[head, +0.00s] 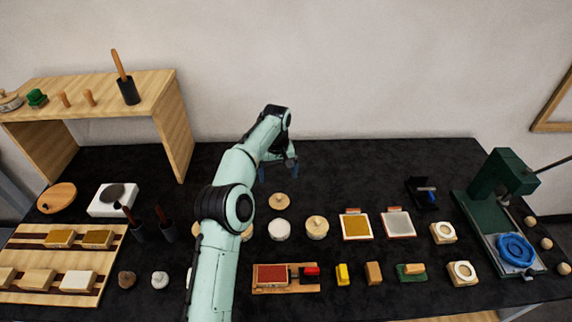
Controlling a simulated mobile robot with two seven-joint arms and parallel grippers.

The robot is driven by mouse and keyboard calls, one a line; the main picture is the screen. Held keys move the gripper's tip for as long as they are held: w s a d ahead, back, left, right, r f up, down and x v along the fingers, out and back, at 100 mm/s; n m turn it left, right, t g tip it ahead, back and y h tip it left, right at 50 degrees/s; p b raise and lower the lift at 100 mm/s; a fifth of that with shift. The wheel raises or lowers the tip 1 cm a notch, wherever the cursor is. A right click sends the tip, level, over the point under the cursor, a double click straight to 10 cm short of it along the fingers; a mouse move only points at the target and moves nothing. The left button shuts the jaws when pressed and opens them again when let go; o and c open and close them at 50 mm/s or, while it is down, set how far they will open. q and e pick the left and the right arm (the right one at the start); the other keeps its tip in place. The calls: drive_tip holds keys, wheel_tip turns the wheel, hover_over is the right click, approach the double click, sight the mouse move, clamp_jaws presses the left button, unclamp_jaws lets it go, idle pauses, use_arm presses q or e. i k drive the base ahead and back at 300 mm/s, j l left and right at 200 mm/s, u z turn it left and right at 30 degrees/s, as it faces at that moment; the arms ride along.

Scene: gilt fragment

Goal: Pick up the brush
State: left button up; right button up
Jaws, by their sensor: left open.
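A wooden-handled tool (121,66), which looks like the brush, leans in a black cup (129,92) on top of the wooden shelf at the upper left; its lower end is hidden in the cup. Two dark holders with dark handles (134,220) (167,225) stand on the table left of my arm, and I cannot tell whether they hold brushes. My left gripper (277,168) is open and empty over the back middle of the table, well to the right of the shelf. My right gripper is out of view.
The wooden shelf (178,125) stands at the back left. Jars (317,227), pads (356,226) and small blocks (373,273) fill the front and middle of the black table. A green press (497,190) stands at the right. The table's back strip is clear.

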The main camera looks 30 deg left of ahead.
sight(341, 273)
drive_tip(key=k+l, duration=1.25)
